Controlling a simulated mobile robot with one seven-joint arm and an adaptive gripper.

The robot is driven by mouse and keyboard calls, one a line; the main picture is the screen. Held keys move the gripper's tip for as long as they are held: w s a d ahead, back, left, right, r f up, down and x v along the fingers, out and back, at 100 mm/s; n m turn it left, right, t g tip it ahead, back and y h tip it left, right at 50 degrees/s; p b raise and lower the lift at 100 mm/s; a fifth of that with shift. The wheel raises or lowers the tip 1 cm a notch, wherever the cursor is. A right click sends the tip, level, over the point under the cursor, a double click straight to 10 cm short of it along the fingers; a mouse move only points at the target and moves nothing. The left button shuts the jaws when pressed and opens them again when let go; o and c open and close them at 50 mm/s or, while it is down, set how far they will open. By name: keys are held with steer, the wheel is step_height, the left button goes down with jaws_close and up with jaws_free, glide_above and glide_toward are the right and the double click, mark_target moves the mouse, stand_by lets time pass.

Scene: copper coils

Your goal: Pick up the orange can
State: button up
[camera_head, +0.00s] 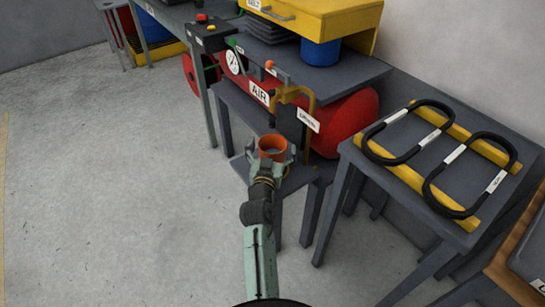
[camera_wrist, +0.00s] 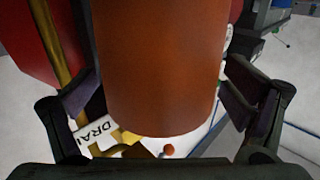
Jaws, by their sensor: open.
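The orange can (camera_head: 272,147) stands at the end of my arm in the head view, on or just above a small grey stand (camera_head: 240,167) in front of the red air tank. Its open top faces up. In the wrist view the can (camera_wrist: 162,70) fills the middle, close to the camera. My gripper (camera_head: 271,158) is open, with one finger on each side of the can. In the wrist view the gripper (camera_wrist: 165,112) shows dark fingertips at left and right, with a visible gap to the can on the right. The can's contact with the stand is hidden.
A red air tank (camera_head: 345,122) with a brass pipe (camera_head: 311,100) and a tag stands right behind the can. A grey table (camera_head: 400,170) with two black looped handles is at right. A yellow drawer unit (camera_head: 340,22) sits above. Open floor (camera_head: 110,180) lies at left.

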steer(key=shift+c, duration=0.3)
steer(key=c, duration=2)
